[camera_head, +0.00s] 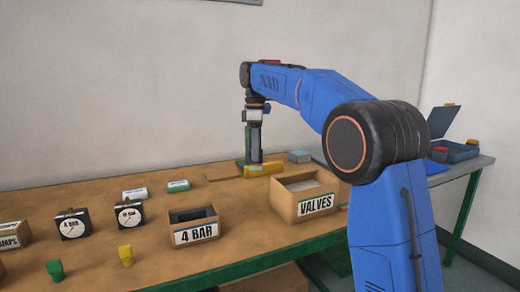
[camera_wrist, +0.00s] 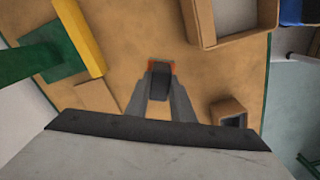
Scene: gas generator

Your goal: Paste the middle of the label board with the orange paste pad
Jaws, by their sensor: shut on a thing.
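My gripper (camera_wrist: 160,85) points down over the far part of the table; it also shows in the head view (camera_head: 255,152). It is shut on a small dark block with orange edges, the orange paste pad (camera_wrist: 160,68). In the head view the pad is hidden behind a yellow bar. A flat brown piece (camera_wrist: 97,97) lies left of the gripper in the wrist view and may be the label board; no marking shows on it. I cannot tell whether the pad touches the table.
A yellow bar (camera_wrist: 82,35) and green stand (camera_wrist: 30,62) are left of the gripper. The VALVES box (camera_head: 309,196) stands right front, a small box (camera_wrist: 229,112) right. The 4 BAR box (camera_head: 194,226), gauges (camera_head: 73,224) and valve pieces (camera_head: 126,254) are further left.

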